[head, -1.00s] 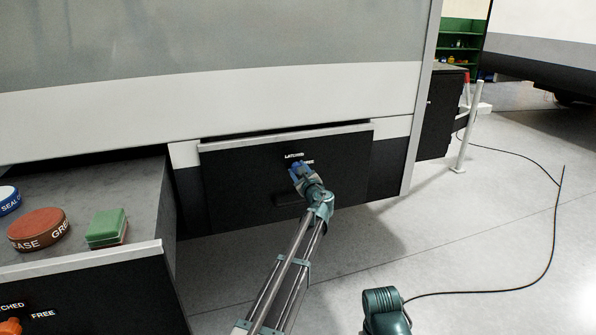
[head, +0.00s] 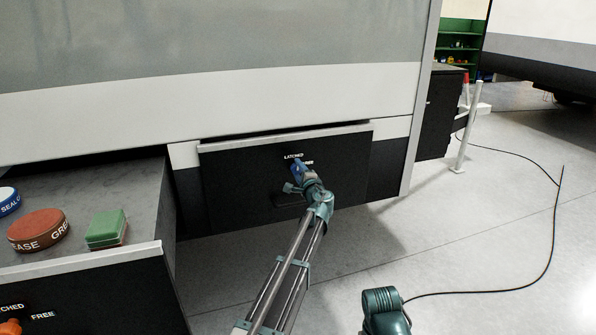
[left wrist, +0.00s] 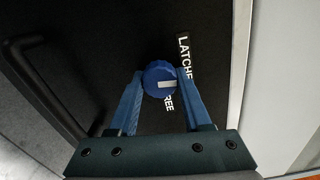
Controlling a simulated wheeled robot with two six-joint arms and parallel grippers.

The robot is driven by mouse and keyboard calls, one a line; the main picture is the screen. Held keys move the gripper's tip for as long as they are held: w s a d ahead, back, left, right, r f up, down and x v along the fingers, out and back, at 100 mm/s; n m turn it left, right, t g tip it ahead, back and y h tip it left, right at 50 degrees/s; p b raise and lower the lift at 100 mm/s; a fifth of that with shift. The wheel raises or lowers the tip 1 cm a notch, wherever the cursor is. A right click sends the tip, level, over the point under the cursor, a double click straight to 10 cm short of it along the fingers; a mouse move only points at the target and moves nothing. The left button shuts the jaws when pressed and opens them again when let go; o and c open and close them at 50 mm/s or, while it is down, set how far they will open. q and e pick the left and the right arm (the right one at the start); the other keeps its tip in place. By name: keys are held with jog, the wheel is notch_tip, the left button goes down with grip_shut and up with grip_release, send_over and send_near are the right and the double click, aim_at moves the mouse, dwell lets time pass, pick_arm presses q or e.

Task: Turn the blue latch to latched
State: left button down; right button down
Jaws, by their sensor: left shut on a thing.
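The blue latch (left wrist: 158,75) is a round knob with a white stripe, on a black drawer front (head: 235,185). In the left wrist view the stripe points right, towards the gap between the LATCHED label (left wrist: 185,58) and the partly covered FREE label (left wrist: 168,103). My left gripper (head: 297,168) is at the drawer front just below the labels, and its two blue fingers are shut on the knob from both sides. In the head view the gripper mostly hides the knob. My right gripper is not in view.
A dark bar handle (left wrist: 45,85) is beside the latch. At the left, a grey-topped drawer (head: 100,225) bears a brown grease tin (head: 38,230), a green block (head: 106,228) and a blue sealant tin (head: 9,201). An orange latch (head: 10,327) is on its front. Floor at right is open, with a cable (head: 500,292).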

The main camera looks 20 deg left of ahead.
pick_arm(q)
jog(key=shift+n, duration=0.9)
jog(key=shift+c, duration=1.7)
grip_release()
jog(key=shift+s, duration=0.1)
jog(key=v, duration=1.3)
jog(key=shift+s+d, duration=0.25)
